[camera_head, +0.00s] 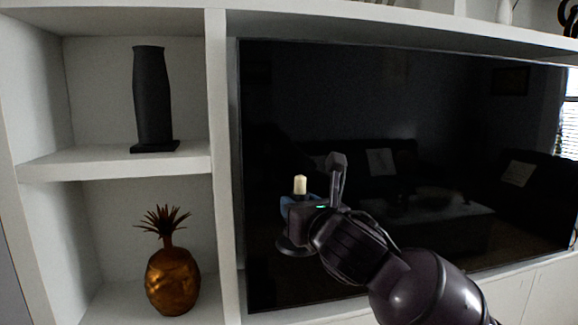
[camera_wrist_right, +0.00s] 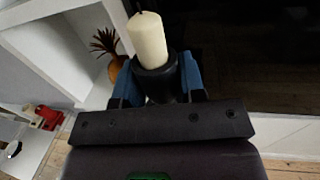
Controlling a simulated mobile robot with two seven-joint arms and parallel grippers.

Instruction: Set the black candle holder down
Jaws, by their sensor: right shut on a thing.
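The black candle holder (camera_head: 292,247) with a cream candle (camera_head: 300,185) in it is held upright in front of the dark television screen in the head view. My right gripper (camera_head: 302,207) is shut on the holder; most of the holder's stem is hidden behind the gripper. In the right wrist view the holder's black cup (camera_wrist_right: 157,78) sits between the two blue finger pads of my right gripper (camera_wrist_right: 158,88), with the candle (camera_wrist_right: 148,40) standing out of the top. My left gripper is in neither view.
A white shelf unit (camera_head: 219,150) frames the television (camera_head: 400,150). A black vase (camera_head: 152,100) stands on the upper left shelf and a golden pineapple ornament (camera_head: 172,275) on the lower one. A red object (camera_wrist_right: 47,117) lies on a white surface at left in the wrist view.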

